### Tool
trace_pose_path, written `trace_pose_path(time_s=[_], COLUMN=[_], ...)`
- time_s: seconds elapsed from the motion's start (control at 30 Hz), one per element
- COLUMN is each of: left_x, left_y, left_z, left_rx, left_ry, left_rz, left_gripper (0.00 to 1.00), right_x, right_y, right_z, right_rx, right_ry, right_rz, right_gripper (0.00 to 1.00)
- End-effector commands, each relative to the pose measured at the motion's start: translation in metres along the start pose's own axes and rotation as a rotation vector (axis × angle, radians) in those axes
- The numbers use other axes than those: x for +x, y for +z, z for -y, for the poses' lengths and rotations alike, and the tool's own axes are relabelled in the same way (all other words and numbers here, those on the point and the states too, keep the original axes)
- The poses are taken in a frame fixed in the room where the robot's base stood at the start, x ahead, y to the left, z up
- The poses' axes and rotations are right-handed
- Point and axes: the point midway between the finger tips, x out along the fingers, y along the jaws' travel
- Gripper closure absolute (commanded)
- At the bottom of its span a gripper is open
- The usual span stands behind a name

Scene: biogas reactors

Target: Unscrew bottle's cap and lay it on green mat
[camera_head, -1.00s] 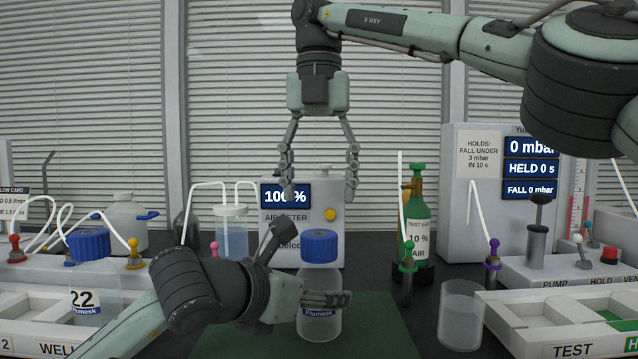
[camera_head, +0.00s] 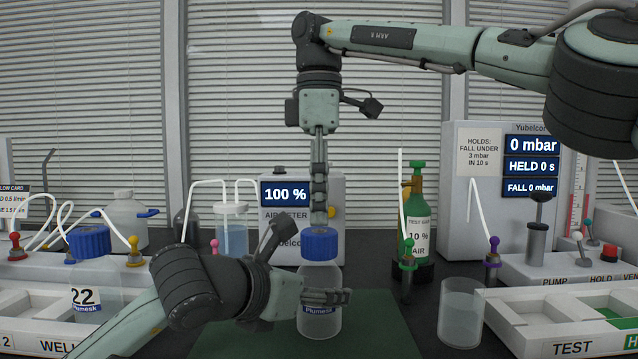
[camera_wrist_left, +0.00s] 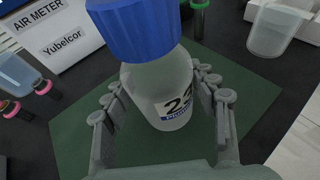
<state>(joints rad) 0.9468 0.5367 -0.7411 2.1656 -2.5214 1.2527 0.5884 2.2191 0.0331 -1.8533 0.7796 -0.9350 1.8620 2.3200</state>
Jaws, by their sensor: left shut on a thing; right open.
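A clear bottle (camera_head: 319,280) with a blue screw cap (camera_head: 320,244) stands upright on the green mat (camera_head: 375,320). Its label reads 24 in the left wrist view (camera_wrist_left: 174,100). My left gripper (camera_head: 328,297) is shut around the bottle's body from the left; its fingers also flank the bottle in the left wrist view (camera_wrist_left: 165,112). My right gripper (camera_head: 320,218) points straight down above the blue cap. It is seen edge-on, with its fingertips close over the cap top; I cannot tell whether they touch. By its jaws it is open.
A second blue-capped bottle (camera_head: 92,275), marked 22, stands at left by a white tray (camera_head: 30,322). A clear beaker (camera_head: 462,312) stands right of the mat. The air meter (camera_head: 300,215) and green gas cylinder (camera_head: 414,222) stand behind. The mat's right part is bare.

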Motion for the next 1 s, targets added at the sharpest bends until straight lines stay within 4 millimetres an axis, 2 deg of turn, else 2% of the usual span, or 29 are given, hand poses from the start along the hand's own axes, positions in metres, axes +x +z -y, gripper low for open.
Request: trace_pose_path(time_s=[0.1, 0.3, 0.7, 1.0], left_x=[0.0, 0.0, 0.0, 0.0], left_y=[-0.001, -0.001, -0.001, -0.001], left_z=[0.001, 0.001, 0.001, 0.001], left_rx=[0.0, 0.0, 0.0, 0.0], left_ry=[-0.002, -0.002, -0.001, -0.002], left_rz=[-0.002, -0.002, -0.002, -0.002], left_gripper=[1.0, 1.0, 1.0, 1.0], right_x=[0.02, 0.043, 0.051, 0.051], right_y=[0.001, 0.001, 0.0, 0.0], right_z=[0.0, 0.0, 0.0, 0.0], right_rx=[-0.001, -0.001, -0.001, -0.001], right_ry=[-0.001, 0.0, 0.001, 0.001], right_rz=[0.001, 0.0, 0.0, 0.0], right_gripper=[0.37, 0.37, 0.37, 0.74])
